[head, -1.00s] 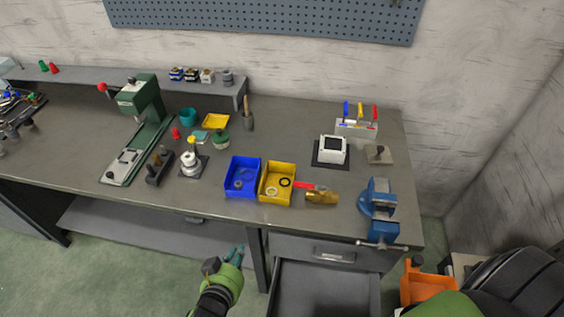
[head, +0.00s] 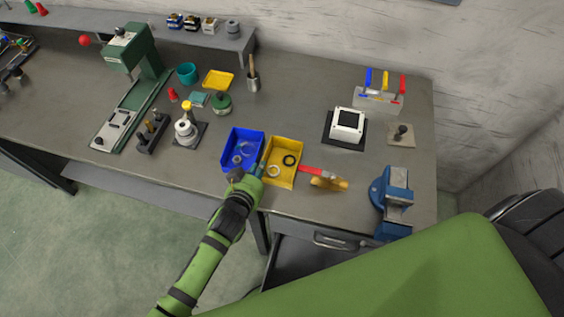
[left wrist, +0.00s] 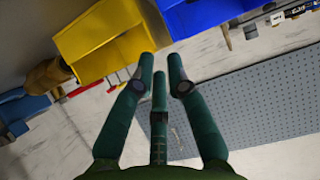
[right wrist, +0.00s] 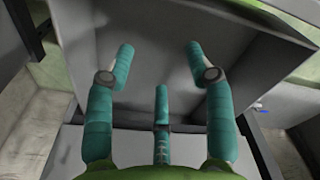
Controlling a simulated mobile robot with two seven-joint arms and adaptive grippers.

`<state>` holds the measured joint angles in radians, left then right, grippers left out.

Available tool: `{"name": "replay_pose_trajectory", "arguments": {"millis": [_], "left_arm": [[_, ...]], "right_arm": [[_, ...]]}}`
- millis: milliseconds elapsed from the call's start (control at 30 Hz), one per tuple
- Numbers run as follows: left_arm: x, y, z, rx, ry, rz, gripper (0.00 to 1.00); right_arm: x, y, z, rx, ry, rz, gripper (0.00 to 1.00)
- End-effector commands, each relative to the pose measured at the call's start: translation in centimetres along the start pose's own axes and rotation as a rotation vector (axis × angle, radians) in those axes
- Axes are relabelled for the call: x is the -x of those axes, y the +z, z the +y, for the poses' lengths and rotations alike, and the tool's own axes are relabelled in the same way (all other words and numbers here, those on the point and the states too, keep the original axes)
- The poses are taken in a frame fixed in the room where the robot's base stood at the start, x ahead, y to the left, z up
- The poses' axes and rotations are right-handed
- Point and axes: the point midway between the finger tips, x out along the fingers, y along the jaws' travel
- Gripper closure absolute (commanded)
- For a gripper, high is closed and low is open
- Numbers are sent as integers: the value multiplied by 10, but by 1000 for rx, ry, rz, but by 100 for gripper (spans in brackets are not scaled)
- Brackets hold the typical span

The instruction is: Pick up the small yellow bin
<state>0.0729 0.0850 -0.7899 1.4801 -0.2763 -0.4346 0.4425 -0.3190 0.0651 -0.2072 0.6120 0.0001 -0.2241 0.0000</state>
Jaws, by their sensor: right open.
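The small yellow bin (head: 294,179) stands on the workbench, right of the blue bin (head: 233,166), with a dark ring and a pale ring in it. In the left wrist view the yellow bin (left wrist: 100,40) is at upper left and the blue bin (left wrist: 205,15) at upper right. My left gripper (head: 259,169) is at the bins' front edges, near the gap between them. Its fingertips (left wrist: 161,60) are partly closed but apart, with nothing seen between them. Contact with the yellow bin cannot be told. My right gripper (right wrist: 160,50) is open and empty before a grey drawer-like shape.
An open drawer (head: 300,255) is below the bench.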

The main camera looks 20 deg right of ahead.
Motion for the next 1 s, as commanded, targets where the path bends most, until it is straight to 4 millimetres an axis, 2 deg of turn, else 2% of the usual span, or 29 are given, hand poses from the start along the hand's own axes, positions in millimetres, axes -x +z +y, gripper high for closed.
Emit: {"name": "replay_pose_trajectory", "arguments": {"millis": [33, 167, 300, 500, 633, 900, 933, 1000], "left_arm": [[-7, 3, 0, 0, 1, 0, 85], [-12, 3, 0, 0, 1, -2, 85], [-29, 5, 0, -2, 1, 1, 85], [-53, 5, 0, 0, 1, 0, 85], [-60, 3, 0, 0, 0, -3, 85], [-60, 1, 0, 1, 1, -3, 85], [-60, 1, 0, 1, 1, -3, 97], [-60, 1, 0, 1, 1, -3, 100]], "right_arm": [[-7, -2, 2, 1, 3, 3, 46], [-12, -13, 11, 2, 14, 20, 46], [-29, -24, 21, 0, 26, 44, 46], [-53, -20, 22, -2, 28, 39, 46], [-59, -15, 21, -2, 26, 32, 46], [-57, -11, 19, -2, 24, 24, 46], [-57, -11, 18, -1, 23, 24, 46], [-57, -11, 16, -1, 21, 24, 46]]}}
